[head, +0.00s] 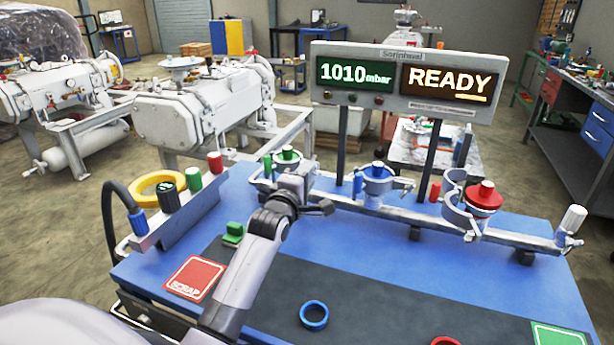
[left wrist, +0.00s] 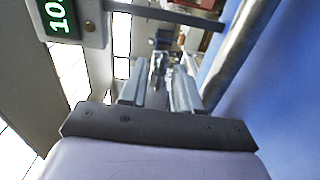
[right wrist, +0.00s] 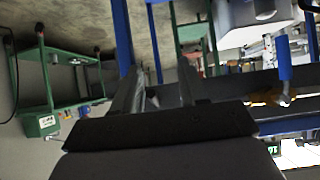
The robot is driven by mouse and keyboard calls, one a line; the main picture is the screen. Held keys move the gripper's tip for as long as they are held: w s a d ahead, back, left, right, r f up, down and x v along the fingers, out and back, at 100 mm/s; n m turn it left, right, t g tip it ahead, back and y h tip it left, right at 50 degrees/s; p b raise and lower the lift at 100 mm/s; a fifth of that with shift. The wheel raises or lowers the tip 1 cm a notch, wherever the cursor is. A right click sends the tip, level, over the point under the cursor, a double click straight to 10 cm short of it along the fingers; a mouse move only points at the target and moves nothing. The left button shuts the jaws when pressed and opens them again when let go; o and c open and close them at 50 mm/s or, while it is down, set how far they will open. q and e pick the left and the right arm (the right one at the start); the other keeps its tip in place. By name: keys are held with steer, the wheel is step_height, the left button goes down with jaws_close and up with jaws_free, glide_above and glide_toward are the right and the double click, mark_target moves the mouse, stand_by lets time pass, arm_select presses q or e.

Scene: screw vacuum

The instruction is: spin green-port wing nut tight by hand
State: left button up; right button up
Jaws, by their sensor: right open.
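The green port (head: 287,156), a green-topped cap, stands at the left end of the metal rail. My left gripper (head: 294,186) is just in front of it and hides the clamp below. The wing nut itself cannot be picked out in the head view. In the left wrist view, my left fingers (left wrist: 159,88) stand apart on either side of a small metal part (left wrist: 158,70); I cannot tell whether they grip it. My right gripper (right wrist: 160,92) shows only in the right wrist view, with its fingers apart and nothing clearly between them.
The blue port (head: 376,172) and red port (head: 483,196) stand farther right along the rail (head: 430,214). A display panel (head: 405,82) reads 1010 mbar and READY. A blue ring (head: 314,315) lies on the dark mat. A red SCRAP square (head: 194,278) is at left.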

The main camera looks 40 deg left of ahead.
arm_select(q)
jaws_close()
stand_by(0.3)
steer(key=shift+m+p, duration=3.2)
steer(key=shift+m, duration=8.6)
